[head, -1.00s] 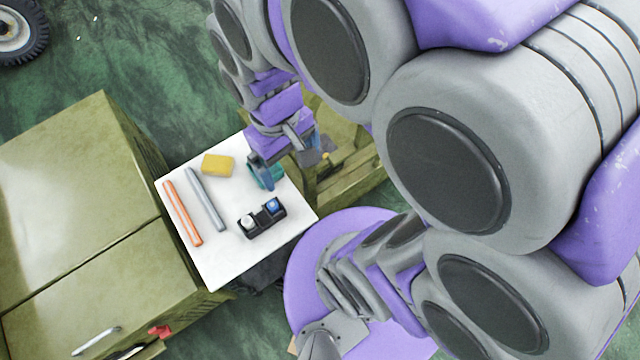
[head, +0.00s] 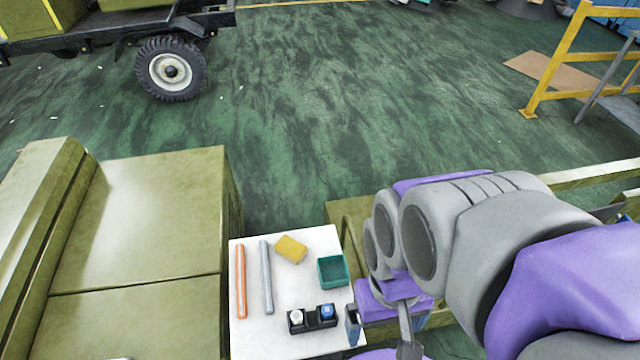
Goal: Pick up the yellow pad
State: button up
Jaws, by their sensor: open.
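The yellow pad (head: 291,249) lies flat near the far edge of the white table top (head: 262,329). My gripper (head: 352,326) is at the right edge of the table top, to the right of and nearer than the pad, well apart from it. One bluish finger shows clearly; the rest of the gripper is partly hidden by my arm. It is open and I see nothing held in it.
An orange bar (head: 240,282) and a grey bar (head: 266,277) lie left of the pad. A green open box (head: 332,271) stands to its right. A black holder (head: 312,319) with white and blue items is nearer. An olive cabinet (head: 150,215) adjoins on the left.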

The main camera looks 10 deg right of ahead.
aim_at(293, 251)
jog(key=i+l+u, duration=0.1)
jog(key=l+u, duration=0.15)
jog(key=u, duration=0.15)
jog(key=l+u, duration=0.35)
jog(key=i+j, duration=0.05)
jog(key=j, duration=0.05)
